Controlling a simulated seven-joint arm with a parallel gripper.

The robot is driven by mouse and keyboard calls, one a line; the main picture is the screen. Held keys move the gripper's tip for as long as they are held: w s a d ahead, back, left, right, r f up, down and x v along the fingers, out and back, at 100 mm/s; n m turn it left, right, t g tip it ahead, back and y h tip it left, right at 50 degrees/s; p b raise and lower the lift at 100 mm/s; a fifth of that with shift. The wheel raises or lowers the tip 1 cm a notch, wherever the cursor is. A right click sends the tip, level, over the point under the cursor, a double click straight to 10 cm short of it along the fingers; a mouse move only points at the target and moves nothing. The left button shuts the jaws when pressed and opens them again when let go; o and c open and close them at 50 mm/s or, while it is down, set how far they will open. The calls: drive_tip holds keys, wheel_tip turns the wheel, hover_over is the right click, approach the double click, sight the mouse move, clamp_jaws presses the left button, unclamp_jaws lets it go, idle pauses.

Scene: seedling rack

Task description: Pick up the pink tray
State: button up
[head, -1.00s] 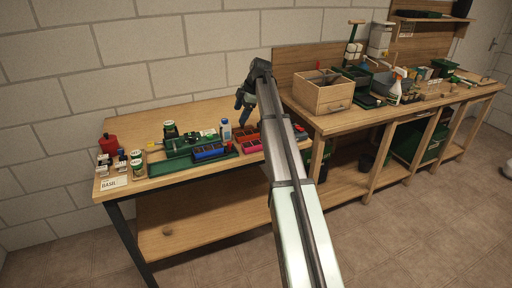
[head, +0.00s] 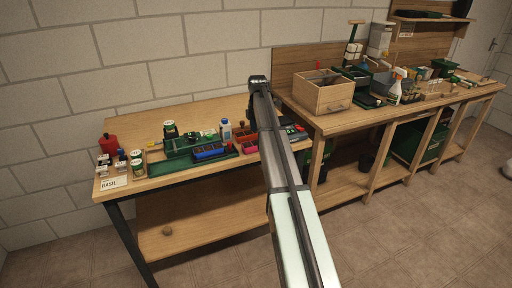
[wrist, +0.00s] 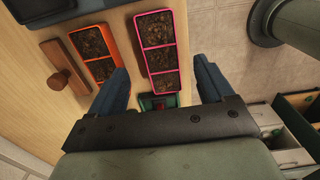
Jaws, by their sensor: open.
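The pink tray (wrist: 164,65) is a narrow tray with soil in its three compartments. In the wrist view it lies on the bench beyond and between the fingers of my gripper (wrist: 163,80), which are open with nothing held between them. The fingers appear to be above the tray; the exact height is hard to tell. In the head view the pink tray (head: 250,147) lies near the front edge of the bench, partly hidden by my arm. My gripper is mostly hidden behind my arm there.
An orange tray (wrist: 100,68) lies close to the left of the pink one, with a wooden block tool (wrist: 66,68) beyond it. A blue tray (head: 209,151) lies left of the pink tray on the bench. A wooden crate (head: 322,92) stands on the right-hand bench.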

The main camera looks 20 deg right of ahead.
sight(257, 142)
drive_tip(key=shift+a+f, duration=0.1)
drive_tip(key=shift+f, duration=3.3)
drive_tip(key=c, duration=1.1)
